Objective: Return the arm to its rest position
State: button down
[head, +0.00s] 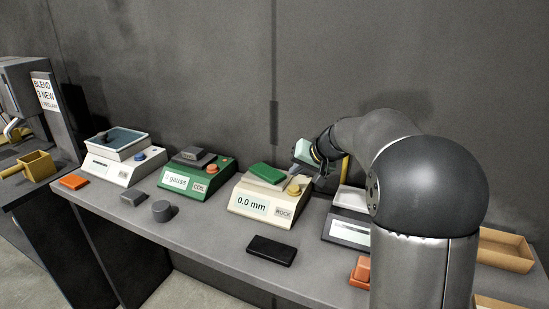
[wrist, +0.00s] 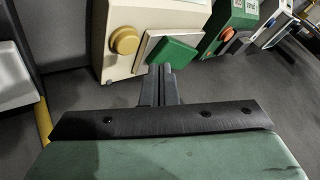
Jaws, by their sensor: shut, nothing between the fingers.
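My arm comes in from the right in the head view and bends down behind the right side of the cream instrument (head: 262,208), which reads "0,0 mm" and "ROCK". My gripper (wrist: 160,70) is shut and empty in the wrist view, its two dark fingers side by side. They point toward a green block (wrist: 173,53) on the cream instrument's plate, below and right of a yellow knob (wrist: 125,41). I cannot tell the gap between fingertips and block.
A green gauss meter (head: 195,177) and a white device with a tray (head: 120,160) stand left on the grey bench (head: 205,235). A black slab (head: 271,250) and a grey cylinder (head: 162,211) lie in front.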

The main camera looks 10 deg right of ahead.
jog(key=s+f+g+h, duration=0.1)
jog(key=s+f+g, duration=0.1)
jog(key=s, duration=1.1)
jog(key=s+f+n+g+h, duration=0.1)
jog(key=s+f, duration=0.3)
jog(key=s, duration=0.9)
jog(key=s+a+f+n+g+h+p, duration=0.1)
jog(key=s+f+g+h, duration=0.1)
jog(key=s, duration=1)
jog(key=shift+s+f+g+h, duration=0.4)
jog(key=shift+f+g, duration=0.4)
jog(key=shift+f, duration=0.1)
